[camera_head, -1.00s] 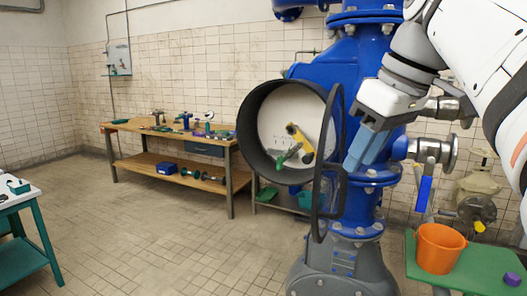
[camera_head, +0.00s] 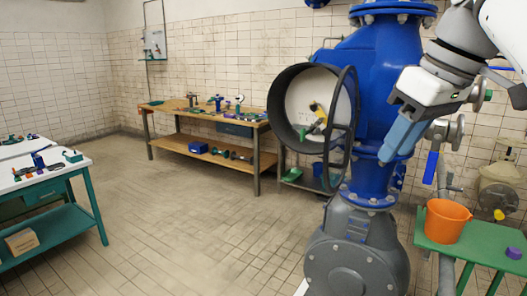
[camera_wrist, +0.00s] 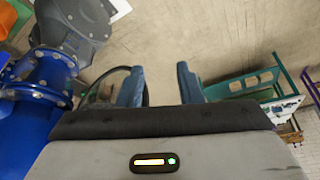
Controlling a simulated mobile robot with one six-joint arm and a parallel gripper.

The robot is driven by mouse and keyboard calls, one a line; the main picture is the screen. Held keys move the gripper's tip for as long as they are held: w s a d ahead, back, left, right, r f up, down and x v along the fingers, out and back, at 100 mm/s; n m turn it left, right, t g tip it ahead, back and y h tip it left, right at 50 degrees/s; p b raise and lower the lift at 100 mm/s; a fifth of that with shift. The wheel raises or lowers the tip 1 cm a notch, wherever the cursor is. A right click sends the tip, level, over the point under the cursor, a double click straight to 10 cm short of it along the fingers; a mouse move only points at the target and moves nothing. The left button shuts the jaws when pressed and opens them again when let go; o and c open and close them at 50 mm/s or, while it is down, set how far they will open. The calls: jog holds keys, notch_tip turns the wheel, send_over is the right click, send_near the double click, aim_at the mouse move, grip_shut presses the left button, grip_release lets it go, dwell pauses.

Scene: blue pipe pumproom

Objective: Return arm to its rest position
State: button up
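My gripper (camera_head: 398,140) hangs in front of the right side of the blue pipe, with its blue fingers pointing down and to the left. It is to the right of the black handwheel (camera_head: 346,118) and appears clear of it. In the wrist view, the two blue fingers of my gripper (camera_wrist: 160,78) stand apart with only floor showing between them. It is open and empty. The upper part of my arm runs out of the picture at the top right.
The large blue valve pipe (camera_head: 378,55) stands close by my gripper. An orange bucket (camera_head: 444,221) stands on a green table (camera_head: 480,247) at the right. A wooden workbench (camera_head: 207,117) is at the back, and a white-topped table (camera_head: 45,179) is at the left. Floor between is clear.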

jog(key=s+a+f+m, duration=0.1)
jog(key=f+m, duration=0.1)
jog(key=f, duration=0.9)
jog(key=s+a+f+m+h, duration=0.1)
jog(key=s+a+f+m, duration=0.1)
jog(key=f, duration=0.9)
jog(key=s+a+f+m+h, duration=0.1)
jog(key=f+m, duration=0.1)
jog(key=f, duration=1)
jog(key=shift+s+a+g, duration=0.15)
jog(key=shift+a+g, duration=0.15)
jog(key=shift+g, duration=0.1)
